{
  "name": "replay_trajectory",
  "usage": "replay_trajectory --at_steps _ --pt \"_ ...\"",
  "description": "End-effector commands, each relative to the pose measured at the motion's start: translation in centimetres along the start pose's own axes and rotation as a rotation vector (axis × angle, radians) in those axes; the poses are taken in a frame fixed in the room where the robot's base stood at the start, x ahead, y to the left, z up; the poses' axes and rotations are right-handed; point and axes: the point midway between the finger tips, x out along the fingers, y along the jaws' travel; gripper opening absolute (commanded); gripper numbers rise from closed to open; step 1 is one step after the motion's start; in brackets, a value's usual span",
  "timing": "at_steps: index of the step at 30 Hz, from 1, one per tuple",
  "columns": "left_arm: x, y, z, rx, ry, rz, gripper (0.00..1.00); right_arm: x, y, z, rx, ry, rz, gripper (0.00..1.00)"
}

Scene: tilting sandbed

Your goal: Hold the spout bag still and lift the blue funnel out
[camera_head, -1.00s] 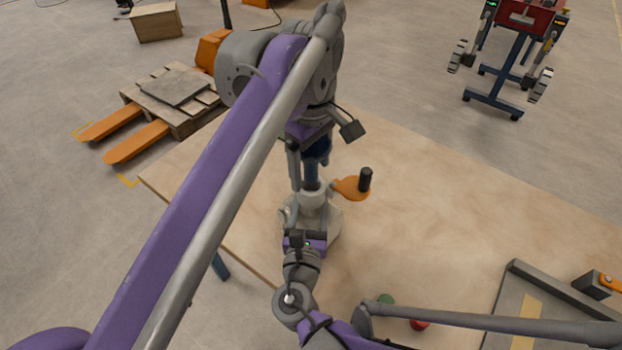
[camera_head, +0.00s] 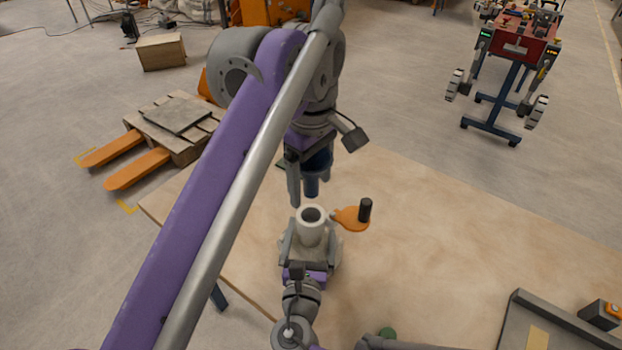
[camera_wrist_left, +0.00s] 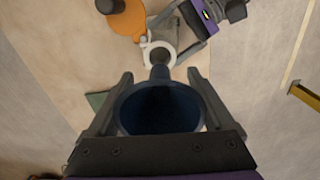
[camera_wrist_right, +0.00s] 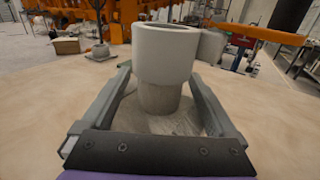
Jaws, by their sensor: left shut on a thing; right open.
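The blue funnel (camera_head: 318,162) is in my left gripper (camera_head: 308,182), which is shut on it. Its narrow stem points down and hangs clear above the spout. The left wrist view shows the funnel's wide mouth (camera_wrist_left: 160,110) between the fingers. The spout bag has an upright pale spout (camera_head: 312,232) with an open, empty mouth; its translucent body (camera_wrist_right: 160,118) rests on the table. My right gripper (camera_wrist_right: 160,80) is open, with one finger on each side of the bag. Whether the fingers touch it is unclear.
An orange disc with a black knob (camera_head: 352,218) lies on the wooden table (camera_head: 450,240), right of the bag. A grey-edged tray (camera_head: 515,310) is at the right, and a green round object (camera_head: 387,333) is near the front. The middle of the table is clear.

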Motion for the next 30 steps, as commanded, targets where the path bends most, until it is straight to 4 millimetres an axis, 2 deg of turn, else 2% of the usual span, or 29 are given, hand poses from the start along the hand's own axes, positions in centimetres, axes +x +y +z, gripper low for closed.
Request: replay_trajectory --at_steps 5,8,15,21,25,30 --pt "0.0 0.0 0.0 0.000 0.000 0.000 0.33 -0.4 0.1 0.0 0.000 0.000 0.001 0.94" --pt "0.0 0.0 0.0 0.000 0.000 0.000 0.33 -1.6 0.1 0.0 0.001 0.000 0.004 0.94" --pt "0.0 0.0 0.0 0.000 0.000 0.000 0.33 -6.8 0.2 0.0 0.002 0.000 0.007 0.94" --pt "0.0 0.0 0.0 0.000 0.000 0.000 0.33 -10.3 0.1 0.0 0.001 0.000 0.005 0.94" --pt "0.0 0.0 0.0 0.000 0.000 0.000 0.33 -11.5 0.1 0.0 0.000 0.000 0.003 0.94" --pt "0.0 0.0 0.0 0.000 0.000 0.000 0.33 -12.0 0.0 0.0 0.000 0.000 0.000 0.94"
